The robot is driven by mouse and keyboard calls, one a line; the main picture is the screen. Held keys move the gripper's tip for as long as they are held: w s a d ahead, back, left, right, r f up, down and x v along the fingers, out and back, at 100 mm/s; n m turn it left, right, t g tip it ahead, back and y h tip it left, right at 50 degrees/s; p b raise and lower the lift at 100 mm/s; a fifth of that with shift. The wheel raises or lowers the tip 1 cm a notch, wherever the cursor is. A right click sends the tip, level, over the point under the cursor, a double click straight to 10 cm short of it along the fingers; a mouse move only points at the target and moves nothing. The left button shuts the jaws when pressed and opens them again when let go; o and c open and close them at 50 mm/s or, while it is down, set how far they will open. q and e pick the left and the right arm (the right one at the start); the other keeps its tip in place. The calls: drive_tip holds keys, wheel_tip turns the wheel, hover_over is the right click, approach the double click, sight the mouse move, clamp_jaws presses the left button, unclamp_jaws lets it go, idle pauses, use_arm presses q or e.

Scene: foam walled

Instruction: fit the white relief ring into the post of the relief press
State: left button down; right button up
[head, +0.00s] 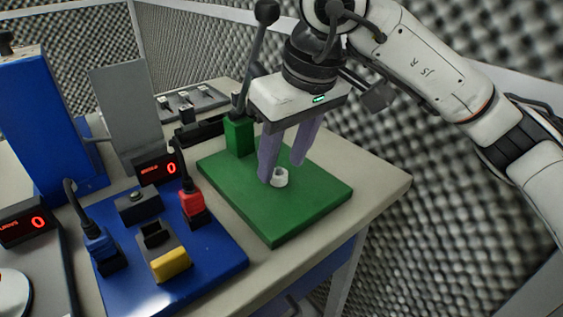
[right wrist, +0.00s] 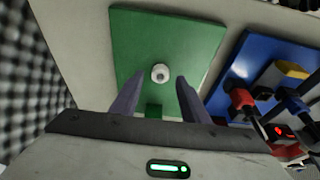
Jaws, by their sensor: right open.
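The white relief ring (head: 279,179) is at the middle of the green base plate (head: 290,213) of what looks like the relief press. It also shows in the right wrist view (right wrist: 160,72), with a darker centre. I cannot tell whether it sits in a post or lies on the plate. A green block (head: 239,136) with a long black lever stands at the plate's back. My right gripper (head: 281,173) is open and points down, its two purple fingers on either side of the ring in the picture, not closed on it. My left gripper is not in view.
A blue board (head: 213,262) with red, blue and yellow parts lies left of the green plate. Red-digit displays (head: 157,168) and a tall blue block (head: 45,125) stand further left. The table's right edge (head: 385,197) is close, with foam walls beyond.

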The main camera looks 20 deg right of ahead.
drive_tip(key=a+p+v, duration=0.1)
drive_tip(key=v, duration=0.7)
drive_tip(key=shift+d+r, duration=0.2)
drive_tip(key=shift+d, duration=0.35)
drive_tip(key=shift+s, duration=0.15)
